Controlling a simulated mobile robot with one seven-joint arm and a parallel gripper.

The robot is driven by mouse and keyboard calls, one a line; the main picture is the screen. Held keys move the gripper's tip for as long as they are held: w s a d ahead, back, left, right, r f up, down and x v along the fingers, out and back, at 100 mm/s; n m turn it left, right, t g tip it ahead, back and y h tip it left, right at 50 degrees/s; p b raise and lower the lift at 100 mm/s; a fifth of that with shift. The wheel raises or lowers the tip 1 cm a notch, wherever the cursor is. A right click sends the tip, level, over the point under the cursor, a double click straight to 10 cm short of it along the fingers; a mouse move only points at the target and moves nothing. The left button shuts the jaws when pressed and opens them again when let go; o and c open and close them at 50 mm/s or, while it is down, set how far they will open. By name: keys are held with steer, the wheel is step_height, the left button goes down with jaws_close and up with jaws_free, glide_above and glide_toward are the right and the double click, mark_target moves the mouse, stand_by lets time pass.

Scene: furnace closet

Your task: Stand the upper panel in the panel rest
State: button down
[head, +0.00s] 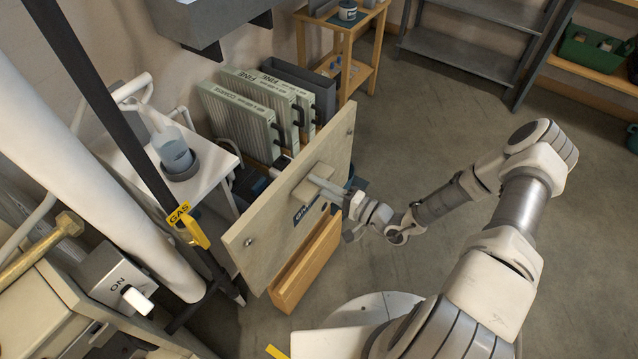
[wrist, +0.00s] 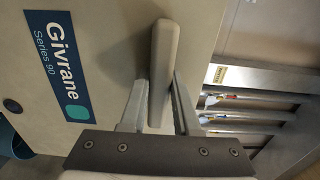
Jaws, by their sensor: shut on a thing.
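The upper panel (head: 275,233) is a large beige board, upright and slightly tilted in the head view, with a block-like handle (head: 304,191) and a blue label. My gripper (head: 325,186) is shut on that handle. In the wrist view the handle (wrist: 163,50) sits between the two fingers (wrist: 160,105), beside the blue "Givrane Series 90" label (wrist: 58,65). A long wooden piece, seemingly the panel rest (head: 308,262), lies along the panel's lower edge on my side. Whether the panel's bottom edge stands in it or hangs above it, I cannot tell.
Several pleated filters (head: 238,122) stand behind the panel. A white side table (head: 205,182) with a cup is left of it. A black pole and white pipe (head: 110,205) are close on the left, with a yellow gas valve (head: 193,230). Open floor (head: 440,130) lies right.

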step_height(320, 180, down, 9)
steer(key=b, duration=0.6)
steer(key=shift+r, duration=0.15)
stand_by(1.3)
steer(key=shift+f+b, duration=1.65)
steer(key=shift+f, duration=1.3)
steer(key=shift+f+b, duration=1.15)
steer(key=shift+f, duration=0.7)
steer(key=c, duration=0.7)
jaws_free()
steer(key=o, duration=0.3)
steer(key=shift+f, duration=0.15)
steer(key=o, duration=0.4)
